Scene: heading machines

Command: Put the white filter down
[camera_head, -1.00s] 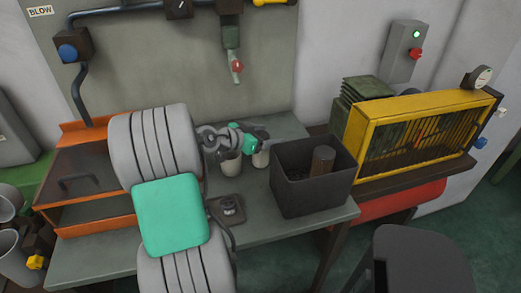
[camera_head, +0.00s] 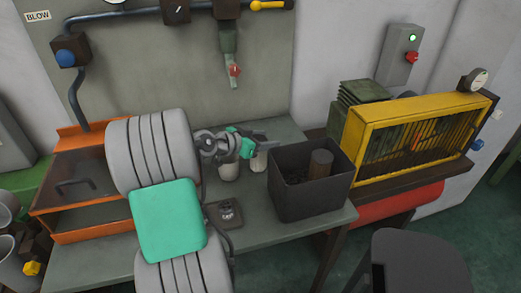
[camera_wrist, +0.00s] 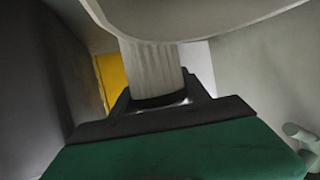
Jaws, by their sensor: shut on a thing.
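The white filter (camera_wrist: 152,72) is a pale cylinder with a wide flared part, close up in the wrist view. My gripper (camera_wrist: 160,108) has its dark fingers around its narrow part and is shut on it. In the head view my gripper (camera_head: 258,146) is above the grey bench, left of the dark bin, and the held filter (camera_head: 258,162) shows just below its fingers. A second pale cylinder (camera_head: 229,171) stands beside it to the left, partly under my wrist. Whether the held filter's base touches the bench is hidden.
The dark open bin (camera_head: 308,198) with a brown cylinder (camera_head: 320,164) stands close on the right. A small dark plate device (camera_head: 224,213) lies in front on the bench (camera_head: 275,230). An orange-framed box (camera_head: 78,190) is left and a yellow guard (camera_head: 420,140) is right.

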